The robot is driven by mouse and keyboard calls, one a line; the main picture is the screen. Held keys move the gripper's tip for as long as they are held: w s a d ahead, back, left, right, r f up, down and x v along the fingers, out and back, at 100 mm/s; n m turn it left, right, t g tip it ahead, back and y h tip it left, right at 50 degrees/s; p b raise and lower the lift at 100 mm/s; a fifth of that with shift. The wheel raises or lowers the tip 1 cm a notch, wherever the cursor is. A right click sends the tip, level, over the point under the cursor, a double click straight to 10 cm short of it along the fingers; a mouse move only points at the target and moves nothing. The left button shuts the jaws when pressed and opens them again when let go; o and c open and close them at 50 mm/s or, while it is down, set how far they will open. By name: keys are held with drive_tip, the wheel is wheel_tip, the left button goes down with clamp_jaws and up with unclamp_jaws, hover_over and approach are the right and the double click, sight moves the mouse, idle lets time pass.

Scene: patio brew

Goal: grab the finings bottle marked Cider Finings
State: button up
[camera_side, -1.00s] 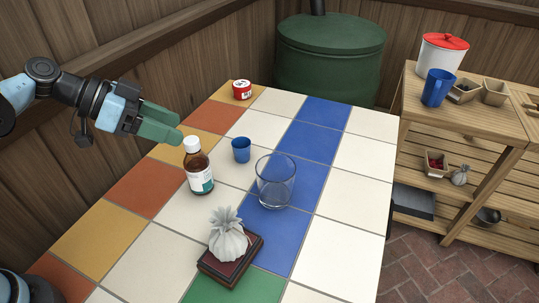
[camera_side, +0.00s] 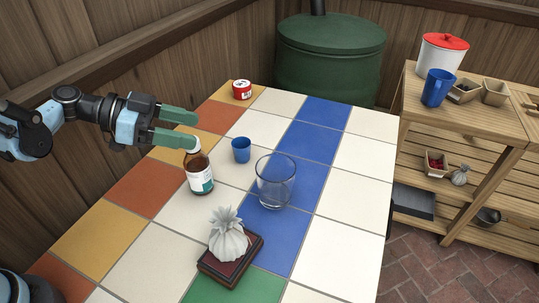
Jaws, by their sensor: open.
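A brown bottle with a white cap and a white and teal label (camera_side: 199,174) stands upright on the tiled table. Its label is too small to read. My gripper (camera_side: 196,130) has green fingers, is open and empty, and points right. Its fingertips are at about the height of the bottle's cap, and the nearer finger appears right beside or behind the cap. I cannot tell whether they touch.
A blue cup (camera_side: 241,150) and a clear glass (camera_side: 275,182) stand right of the bottle. A tied grey pouch (camera_side: 228,238) sits on a dark red box (camera_side: 243,263) in front. A red and white tin (camera_side: 242,89) is at the back. A wooden shelf (camera_side: 480,115) stands right.

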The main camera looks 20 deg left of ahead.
sight(197, 166)
wheel_tip(197, 166, down, 3)
drive_tip(key=shift+r, duration=0.1)
drive_tip(key=shift+x, duration=1.1)
drive_tip(key=shift+w+d, duration=0.15)
drive_tip(key=shift+d, duration=0.15)
clamp_jaws()
